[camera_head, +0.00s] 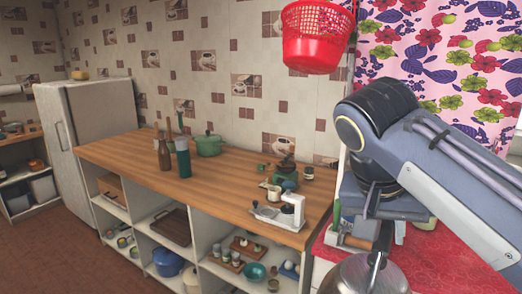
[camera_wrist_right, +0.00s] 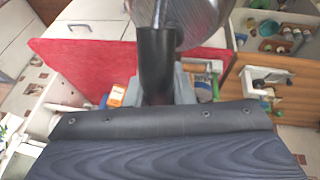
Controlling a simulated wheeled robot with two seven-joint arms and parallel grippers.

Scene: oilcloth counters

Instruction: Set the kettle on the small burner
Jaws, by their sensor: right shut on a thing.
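The shiny metal kettle (camera_head: 365,274) is at the bottom edge of the head view, partly cut off, in front of the red counter top. My right gripper (camera_head: 379,243) is above it, shut on its handle. In the right wrist view the kettle's rounded metal body (camera_wrist_right: 198,22) is at the top, with its black handle (camera_wrist_right: 157,62) running down to my gripper. I cannot tell whether the kettle touches a surface below it. The small burner is not visible in either view. My left gripper is not in view.
A red-covered counter (camera_head: 425,262) lies beneath my right arm. A wooden counter (camera_head: 225,190) to the left bears a green pot (camera_head: 208,145), bottles and a white appliance (camera_head: 290,212). A red basket (camera_head: 316,38) hangs above. The wooden counter's middle has free room.

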